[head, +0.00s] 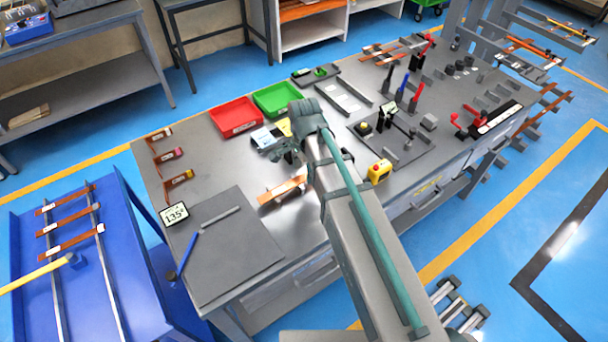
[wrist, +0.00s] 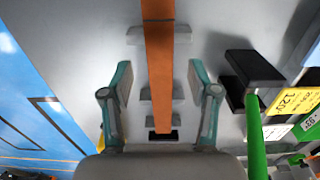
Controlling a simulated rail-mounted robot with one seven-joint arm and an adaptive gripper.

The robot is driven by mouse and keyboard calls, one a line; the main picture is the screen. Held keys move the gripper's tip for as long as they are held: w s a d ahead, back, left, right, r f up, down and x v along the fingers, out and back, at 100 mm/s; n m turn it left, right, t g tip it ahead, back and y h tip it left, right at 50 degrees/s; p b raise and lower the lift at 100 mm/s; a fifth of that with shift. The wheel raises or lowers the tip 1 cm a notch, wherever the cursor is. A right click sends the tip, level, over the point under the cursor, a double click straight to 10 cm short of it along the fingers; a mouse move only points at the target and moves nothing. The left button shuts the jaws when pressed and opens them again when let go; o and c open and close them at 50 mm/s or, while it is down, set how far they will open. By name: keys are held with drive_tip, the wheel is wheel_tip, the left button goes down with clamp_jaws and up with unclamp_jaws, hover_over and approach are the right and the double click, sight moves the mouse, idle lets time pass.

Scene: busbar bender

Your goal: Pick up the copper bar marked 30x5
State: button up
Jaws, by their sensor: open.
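My gripper (wrist: 160,84) is open in the wrist view, with one finger on each side of a copper bar (wrist: 158,45). The bar runs between the fingers over small grey supports. I see no contact between fingers and bar. In the head view my gripper (head: 290,153) is over the grey workbench, partly hidden by my arm. A copper bar (head: 282,191) lies near the bench's front edge, beside my arm; it looks like the same bar. Three more copper bars (head: 72,242) lie across rails on the blue cart (head: 30,290). No 30x5 mark is legible.
Red (head: 236,117) and green (head: 278,98) trays stand behind my gripper. Bent copper samples (head: 178,181) stand at the bench's left edge, near a 135° card (head: 175,213). A black block (wrist: 252,68) and green post (wrist: 255,135) stand right of the fingers.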

drive_tip(key=shift+f, duration=0.7)
clamp_jaws()
